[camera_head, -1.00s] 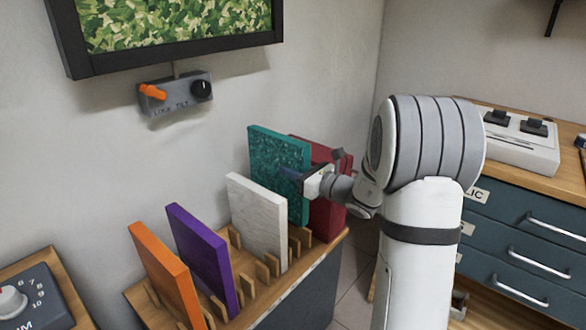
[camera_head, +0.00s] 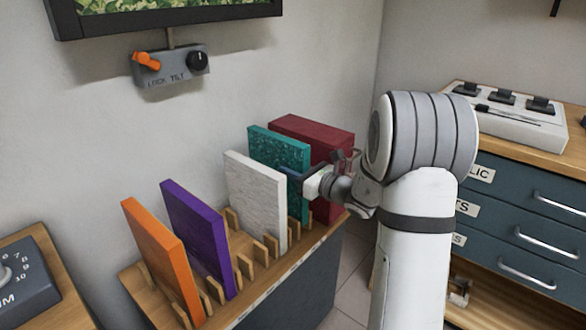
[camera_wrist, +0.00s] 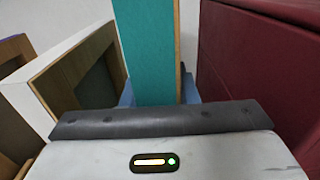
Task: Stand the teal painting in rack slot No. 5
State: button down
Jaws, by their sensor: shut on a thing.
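The teal painting (camera_head: 278,150) stands upright between the white painting (camera_head: 256,195) and the dark red painting (camera_head: 315,140) in the wooden rack (camera_head: 262,285). My gripper (camera_head: 292,174) is shut on the teal painting's near edge. In the wrist view, the teal painting (camera_wrist: 147,50) is between the bluish fingers (camera_wrist: 190,90), with the red painting (camera_wrist: 250,65) close on the right and the white one's frame on the left. The teal painting's lower edge is low among the rack's pegs; I cannot tell whether it touches the slot floor. No slot numbers are readable.
Purple (camera_head: 200,235) and orange (camera_head: 162,260) paintings stand further left in the rack. A lock-and-tilt box (camera_head: 172,66) is on the wall under a framed picture (camera_head: 170,15). A drawer cabinet (camera_head: 520,215) stands at right, a dial box (camera_head: 28,275) at left.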

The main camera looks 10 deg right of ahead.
jog(key=shift+f+b, duration=1.3)
jog(key=shift+f, duration=0.6)
jog(key=c, duration=1.1)
grip_release()
jog(key=shift+o, duration=0.2)
